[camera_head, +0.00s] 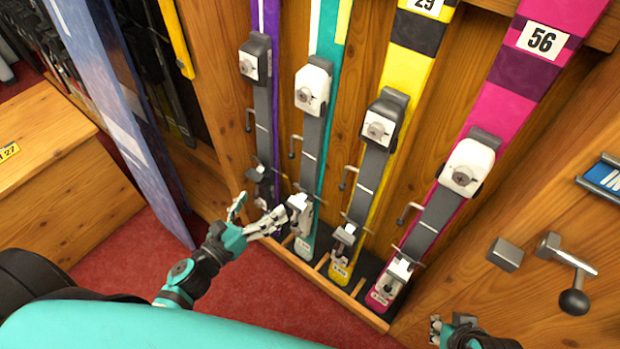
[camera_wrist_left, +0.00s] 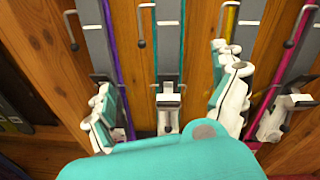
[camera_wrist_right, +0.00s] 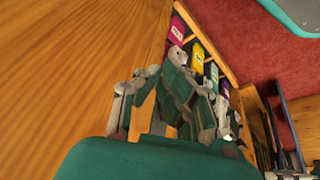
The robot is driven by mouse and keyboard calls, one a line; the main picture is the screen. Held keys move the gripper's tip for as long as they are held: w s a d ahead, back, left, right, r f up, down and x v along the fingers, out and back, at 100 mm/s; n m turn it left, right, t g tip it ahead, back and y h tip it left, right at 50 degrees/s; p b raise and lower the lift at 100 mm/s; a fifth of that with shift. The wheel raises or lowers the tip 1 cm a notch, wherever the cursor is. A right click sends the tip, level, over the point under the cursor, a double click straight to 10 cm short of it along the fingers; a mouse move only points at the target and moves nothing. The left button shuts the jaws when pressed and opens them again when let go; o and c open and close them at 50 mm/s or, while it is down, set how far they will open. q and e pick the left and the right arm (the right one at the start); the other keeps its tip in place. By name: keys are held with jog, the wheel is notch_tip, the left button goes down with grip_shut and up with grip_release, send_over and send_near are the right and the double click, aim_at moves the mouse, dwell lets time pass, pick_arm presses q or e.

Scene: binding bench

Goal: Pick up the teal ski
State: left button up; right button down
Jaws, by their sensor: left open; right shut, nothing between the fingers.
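The teal ski (camera_head: 324,40) stands upright in the wooden rack, second from the left, with a grey and white binding on it. Its white tail end rests low in the rack. In the left wrist view the teal ski (camera_wrist_left: 169,52) stands between the fingers of my left gripper (camera_wrist_left: 168,112). My left gripper (camera_head: 255,216) is open, just left of the ski's lower binding part, and does not grip it. My right gripper (camera_head: 453,328) is shut and empty at the bottom right of the head view, mostly cut off; its fingers also show in the right wrist view (camera_wrist_right: 178,95).
A purple ski (camera_head: 268,20) stands left of the teal one; yellow (camera_head: 415,35) and magenta (camera_head: 500,100) skis stand right. A blue ski (camera_head: 115,100) leans at the left. A wooden box (camera_head: 60,180) stands far left. The red carpet (camera_head: 150,250) is clear in front.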

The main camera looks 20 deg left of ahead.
pick_arm(q)
notch_tip(320, 180, up, 2)
jog(key=d+m+h, duration=0.1)
jog(key=m, duration=0.3)
send_near(309, 157)
jog(key=shift+t, duration=0.3)
jog(key=x, duration=0.3)
jog(key=f+x, duration=0.1)
jog(key=x, duration=0.1)
jog(key=shift+w+d, duration=0.2)
jog(key=shift+w, duration=0.15)
jog(key=x, duration=0.3)
jog(key=shift+w+f+b, duration=0.1)
jog(key=shift+w+b, duration=0.2)
jog(key=shift+b, duration=0.1)
jog(key=shift+w+d, duration=0.25)
jog(key=shift+w, duration=0.25)
jog(key=c, duration=1.7)
jog(key=shift+w+r, duration=0.1)
jog(key=shift+r, duration=0.1)
jog(key=shift+c, duration=0.7)
pick_arm(e)
jog(key=shift+v, duration=0.95)
pick_arm(q)
jog(key=shift+r, duration=0.1)
